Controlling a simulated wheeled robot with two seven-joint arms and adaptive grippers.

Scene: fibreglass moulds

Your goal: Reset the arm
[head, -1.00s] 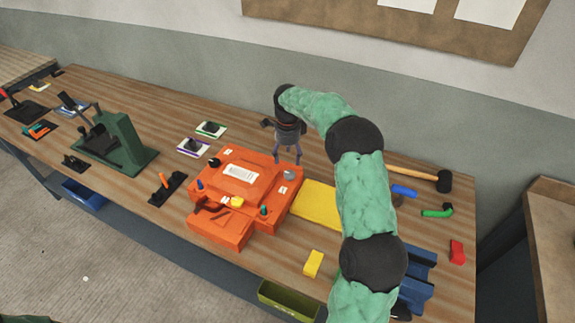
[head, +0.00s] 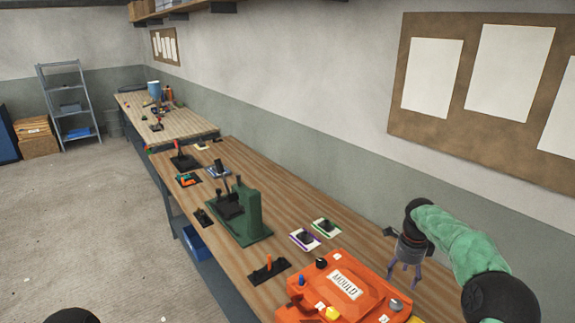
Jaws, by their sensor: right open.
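My right arm comes in from the lower right in the head view, with green sleeves and black joints. My right gripper (head: 404,270) hangs fingers down above the wooden workbench (head: 345,228), beyond the back right part of the orange mould (head: 367,291). Its two thin fingers are apart with nothing seen between them. The mould, with a white label, is cut off by the lower frame edge. My left gripper is not in view.
A green press-like fixture (head: 254,214) stands on the bench left of the mould. Small black-topped pads (head: 326,225) and an orange-handled tool (head: 269,264) lie between. A second bench (head: 184,124) stands farther back. Open floor (head: 95,215) lies at left.

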